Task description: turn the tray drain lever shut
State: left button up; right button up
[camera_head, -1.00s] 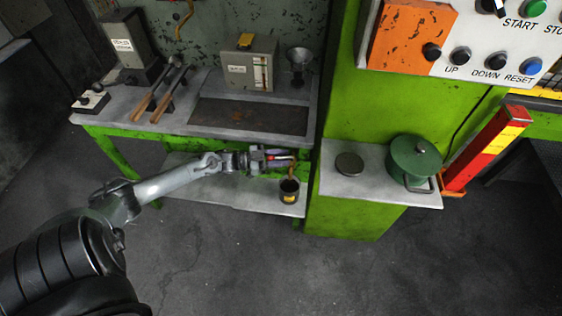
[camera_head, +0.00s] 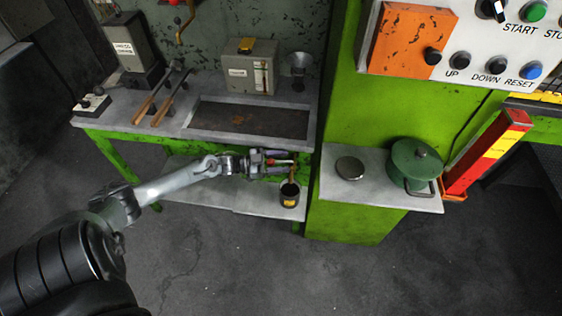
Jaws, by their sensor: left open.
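The drain tray (camera_head: 225,120) is a dark recess in the grey bench top. Under its front edge, a small red drain lever (camera_head: 281,162) shows at my left gripper (camera_head: 284,163). The gripper's jaws are open, with the red lever seen between the fingers; whether they touch it cannot be told. A brass-coloured drain spout (camera_head: 292,175) hangs just right of the fingertips, above a dark can (camera_head: 289,197) with a yellow label. The gripper hides part of the valve. My right gripper is out of view.
The can stands on a low grey shelf (camera_head: 225,198) under the bench. Right of it are a green press column (camera_head: 345,222) and a side shelf with a green pot (camera_head: 412,165).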

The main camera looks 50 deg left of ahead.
pick_arm(q)
jog(key=p+v, duration=0.1)
jog(key=v, duration=0.9)
jog(key=shift+s+p, duration=0.25)
jog(key=shift+p, duration=0.05)
jog(key=shift+a, duration=0.15)
